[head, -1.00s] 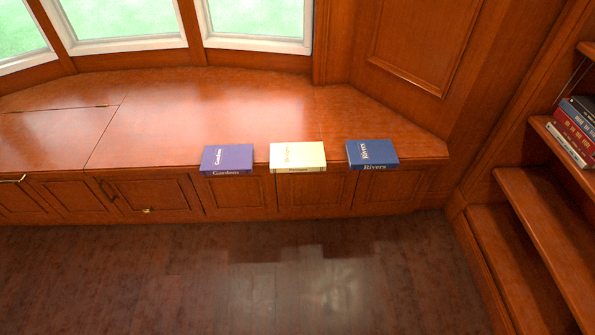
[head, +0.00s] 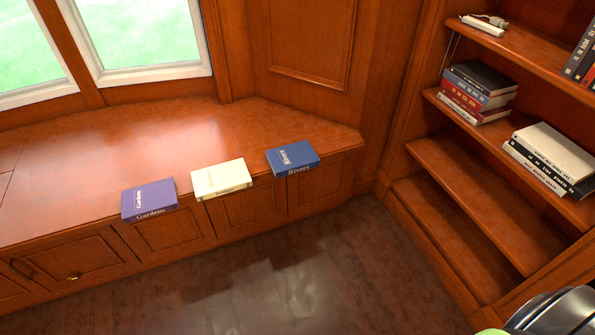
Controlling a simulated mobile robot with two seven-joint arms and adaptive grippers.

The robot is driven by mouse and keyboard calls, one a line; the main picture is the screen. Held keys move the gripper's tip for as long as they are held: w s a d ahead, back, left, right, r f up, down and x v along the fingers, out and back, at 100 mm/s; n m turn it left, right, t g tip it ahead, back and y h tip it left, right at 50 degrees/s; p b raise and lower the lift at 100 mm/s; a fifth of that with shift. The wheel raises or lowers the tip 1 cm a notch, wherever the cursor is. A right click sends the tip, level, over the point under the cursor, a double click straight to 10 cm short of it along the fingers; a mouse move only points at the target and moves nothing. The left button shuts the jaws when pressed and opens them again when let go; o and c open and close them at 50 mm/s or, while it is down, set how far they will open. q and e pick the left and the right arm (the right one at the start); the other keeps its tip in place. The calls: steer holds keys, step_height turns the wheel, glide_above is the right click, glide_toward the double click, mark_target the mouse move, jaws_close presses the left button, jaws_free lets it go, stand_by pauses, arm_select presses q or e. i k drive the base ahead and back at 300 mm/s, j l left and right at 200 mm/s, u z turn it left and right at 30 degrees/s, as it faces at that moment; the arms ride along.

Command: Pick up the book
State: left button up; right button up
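Three books lie flat in a row along the front edge of the wooden window seat (head: 100,155). The purple book (head: 149,198) reads "Gardens" and is on the left. The cream book (head: 221,178) is in the middle; its title is too faint to read. The blue book (head: 293,157) reads "Rivers" and is on the right, nearest the seat's right end. Small gaps separate the books. Neither of my grippers can be made out. Only a grey and green part, apparently of my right arm, shows at the bottom right corner.
A bookcase stands on the right, with stacked books (head: 476,92), more stacked books (head: 550,158) and a white power strip (head: 482,25) on its shelves. Two lower shelves (head: 485,195) are empty. The dark wood floor (head: 300,280) before the seat is clear.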

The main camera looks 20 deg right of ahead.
mark_target(290, 159)
steer(key=i+l, duration=0.55)
steer(key=l, duration=0.3)
steer(key=i+l, duration=0.6)
steer(key=l, duration=0.2)
steer(key=u, duration=0.05)
